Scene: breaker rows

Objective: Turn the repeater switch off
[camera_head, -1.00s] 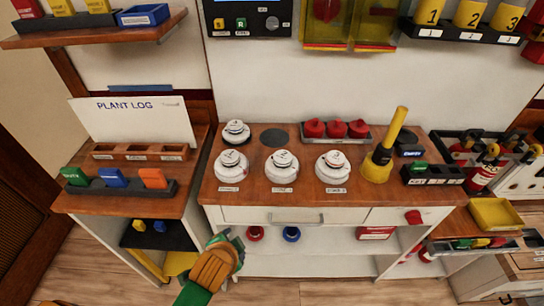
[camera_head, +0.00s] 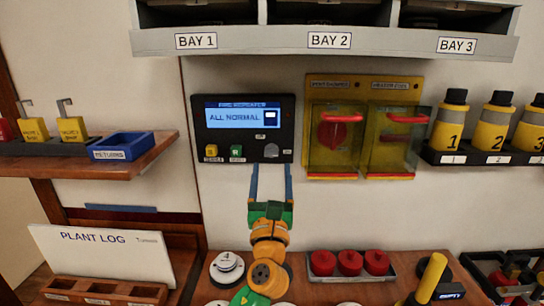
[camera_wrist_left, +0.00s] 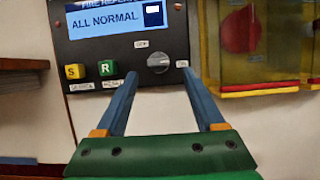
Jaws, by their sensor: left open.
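The fire repeater panel (camera_head: 243,127) is a black box on the wall, with a lit screen reading ALL NORMAL. Its switch is a round grey knob (camera_head: 271,151) at the lower right. In the left wrist view the knob (camera_wrist_left: 158,62) sits right of the yellow S button (camera_wrist_left: 75,72) and green R button (camera_wrist_left: 107,68). My left gripper (camera_head: 271,168) is open, its two blue fingers pointing up at the knob from below. In the left wrist view the fingertips (camera_wrist_left: 159,75) lie either side of the knob; contact cannot be told. My right gripper is not in view.
A yellow case with clear, red-handled covers (camera_head: 362,140) is close right of the panel. A grey bay shelf (camera_head: 330,40) overhangs above. A wooden shelf with a blue tray (camera_head: 122,146) is at left. Below, a wooden counter holds red caps (camera_head: 349,262) and white detectors (camera_head: 227,268).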

